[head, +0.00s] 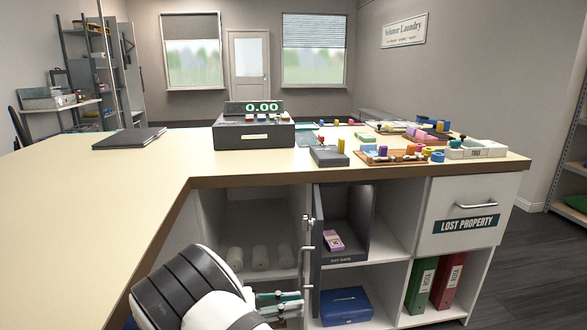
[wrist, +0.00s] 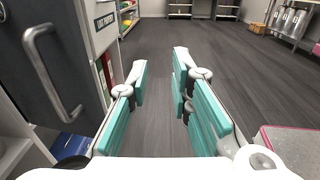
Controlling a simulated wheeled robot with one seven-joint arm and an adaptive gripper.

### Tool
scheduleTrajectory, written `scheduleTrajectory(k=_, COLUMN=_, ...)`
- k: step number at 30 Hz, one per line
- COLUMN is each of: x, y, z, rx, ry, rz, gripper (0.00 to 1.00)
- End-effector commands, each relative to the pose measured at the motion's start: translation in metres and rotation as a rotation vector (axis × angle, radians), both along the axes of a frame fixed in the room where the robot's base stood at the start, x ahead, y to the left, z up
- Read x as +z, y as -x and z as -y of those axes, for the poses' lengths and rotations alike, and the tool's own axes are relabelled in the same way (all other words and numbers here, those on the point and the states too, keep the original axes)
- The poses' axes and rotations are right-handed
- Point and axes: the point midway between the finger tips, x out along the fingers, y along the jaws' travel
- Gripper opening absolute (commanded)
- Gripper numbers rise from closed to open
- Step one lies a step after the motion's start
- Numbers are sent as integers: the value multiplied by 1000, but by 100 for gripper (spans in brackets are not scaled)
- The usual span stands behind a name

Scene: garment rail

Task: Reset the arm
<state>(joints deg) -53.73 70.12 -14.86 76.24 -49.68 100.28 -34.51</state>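My gripper (head: 280,302) is in front of the counter's open shelves, low in the head view, with my white and black arm behind it. In the wrist view my gripper (wrist: 162,76) has its teal-padded fingers apart, with only dark floor showing between them. A dark door (wrist: 62,75) with a grey bar handle (wrist: 50,72) stands to the left of the fingers, apart from them. In the head view this door seems to show edge-on (head: 308,262), just right of my gripper, beside an open dark compartment (head: 345,256) holding a pink and purple bundle (head: 333,240).
The counter (head: 110,210) carries a cash register (head: 253,130), a dark folder (head: 130,138) and small colourful items. A blue box (head: 346,306) and green and red binders (head: 421,287) fill lower shelves. A lost property drawer (head: 466,218) is shut. Open floor (wrist: 225,55) lies beyond the fingers.

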Motion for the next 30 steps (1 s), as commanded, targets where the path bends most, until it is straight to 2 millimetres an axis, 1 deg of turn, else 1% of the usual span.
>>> scheduleTrajectory(k=7, x=19, y=1, z=17, rx=-59, ry=-62, rz=17, gripper=20)
scheduleTrajectory(k=11, x=33, y=3, z=29, rx=-103, ry=-112, rz=35, gripper=20)
scheduleTrajectory(k=17, x=63, y=10, z=55, rx=-196, ry=-215, rz=74, gripper=20)
scheduleTrajectory(k=19, x=77, y=15, z=68, rx=-241, ry=-264, rz=94, gripper=20)
scheduleTrajectory(k=23, x=108, y=30, z=97, rx=-347, ry=-379, rz=150, gripper=20)
scheduleTrajectory(k=26, x=131, y=47, z=120, rx=-431, ry=-471, rz=199, gripper=20)
scheduleTrajectory(k=30, x=159, y=75, z=148, rx=-544, ry=-592, rz=275, gripper=20)
